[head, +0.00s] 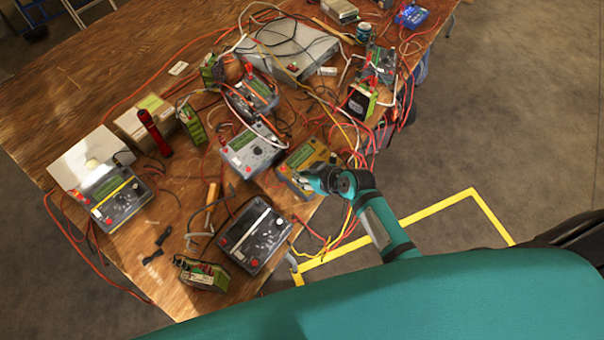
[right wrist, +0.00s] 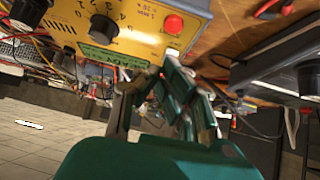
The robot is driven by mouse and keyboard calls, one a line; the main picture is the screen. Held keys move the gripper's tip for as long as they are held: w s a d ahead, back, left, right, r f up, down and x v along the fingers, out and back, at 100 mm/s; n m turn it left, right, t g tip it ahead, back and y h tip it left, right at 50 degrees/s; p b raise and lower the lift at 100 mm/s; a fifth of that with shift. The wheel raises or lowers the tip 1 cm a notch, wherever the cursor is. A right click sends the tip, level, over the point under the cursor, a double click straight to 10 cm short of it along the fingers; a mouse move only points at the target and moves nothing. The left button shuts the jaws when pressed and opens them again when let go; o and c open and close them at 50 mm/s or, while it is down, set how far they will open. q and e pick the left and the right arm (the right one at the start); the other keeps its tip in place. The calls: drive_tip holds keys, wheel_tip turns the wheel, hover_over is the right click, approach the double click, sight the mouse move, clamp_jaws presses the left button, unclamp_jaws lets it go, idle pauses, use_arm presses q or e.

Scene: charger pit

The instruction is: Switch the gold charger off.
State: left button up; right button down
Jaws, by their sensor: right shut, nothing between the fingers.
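The gold charger (head: 300,160) sits near the table's front edge in the head view, among grey chargers. The right wrist view shows its yellow panel (right wrist: 140,35) close up, with a black dial knob (right wrist: 103,28), a red button (right wrist: 173,24) and a green display (right wrist: 97,57). My right gripper (head: 302,180) is shut and empty, with its fingertips at the charger's front right side. In the right wrist view my right gripper (right wrist: 150,78) is close to the panel's edge. I cannot tell whether it touches. My left gripper is not in view.
A grey charger (head: 252,150) stands to the left, another (head: 255,232) nearer the front edge. Cables (head: 350,140) crowd the right side and hang over the edge. Open floor (head: 480,120) lies right of the table.

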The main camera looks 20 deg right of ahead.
drive_tip(key=shift+s+d+f, duration=0.1)
drive_tip(key=shift+f, duration=0.2)
